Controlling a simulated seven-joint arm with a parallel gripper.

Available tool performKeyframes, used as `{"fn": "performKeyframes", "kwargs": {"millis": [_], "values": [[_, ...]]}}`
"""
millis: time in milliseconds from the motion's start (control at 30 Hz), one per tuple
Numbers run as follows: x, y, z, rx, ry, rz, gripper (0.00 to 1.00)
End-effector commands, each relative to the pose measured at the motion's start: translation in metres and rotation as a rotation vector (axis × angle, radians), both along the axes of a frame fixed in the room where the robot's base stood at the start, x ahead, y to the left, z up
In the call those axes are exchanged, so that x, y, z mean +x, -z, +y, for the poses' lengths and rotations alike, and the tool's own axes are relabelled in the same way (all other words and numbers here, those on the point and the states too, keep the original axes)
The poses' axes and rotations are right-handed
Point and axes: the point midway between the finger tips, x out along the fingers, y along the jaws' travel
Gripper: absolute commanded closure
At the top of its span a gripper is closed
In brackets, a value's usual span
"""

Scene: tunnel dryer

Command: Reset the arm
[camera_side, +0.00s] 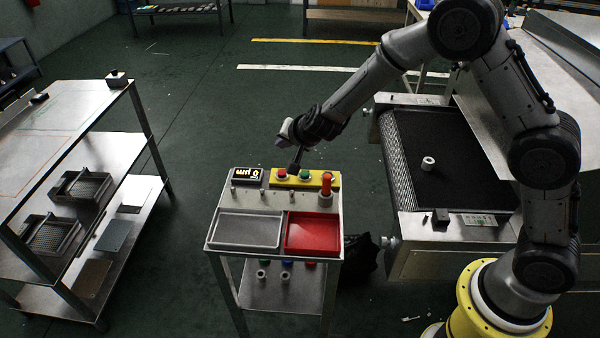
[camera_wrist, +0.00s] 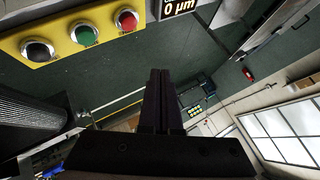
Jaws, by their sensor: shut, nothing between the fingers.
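My arm reaches from the right over the small metal stand (camera_side: 214,240). My gripper (camera_side: 294,168) is just above the stand's back edge, close to the yellow button panel (camera_side: 318,180). In the wrist view my gripper (camera_wrist: 161,72) has its two dark fingers together, with nothing between them. That view shows the panel (camera_wrist: 60,57) at the upper left, with a red button (camera_wrist: 127,19), a green button (camera_wrist: 85,34) and a black one (camera_wrist: 38,50). I cannot tell whether the fingertips touch the panel.
The stand holds a grey tray (camera_side: 248,214) and a red tray (camera_side: 313,215). A white ring-shaped part (camera_side: 428,163) sits on the dark conveyor belt (camera_side: 455,185) at right. A metal shelf table (camera_side: 118,140) stands at left. Floor between them is clear.

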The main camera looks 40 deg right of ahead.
Motion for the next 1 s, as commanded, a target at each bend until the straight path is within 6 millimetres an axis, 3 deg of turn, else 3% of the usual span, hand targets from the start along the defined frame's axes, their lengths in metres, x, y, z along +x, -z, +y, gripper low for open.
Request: {"fn": "performKeyframes", "kwargs": {"millis": [133, 267, 400, 533, 667, 767, 867, 1000], "values": [[0.004, -0.073, -0.016, 0.020, 0.025, -0.120, 1.00], [-0.015, -0.150, -0.028, 0.018, -0.020, -0.225, 1.00], [-0.053, -0.213, -0.031, -0.003, -0.124, -0.289, 1.00], [-0.102, -0.252, -0.029, -0.047, -0.242, -0.313, 1.00], [-0.159, -0.272, -0.027, -0.117, -0.369, -0.300, 1.00], [-0.209, -0.273, -0.026, -0.189, -0.463, -0.259, 1.00], [-0.261, -0.259, -0.030, -0.274, -0.556, -0.182, 1.00], [-0.335, -0.216, -0.043, -0.399, -0.672, 0.006, 1.00]]}}
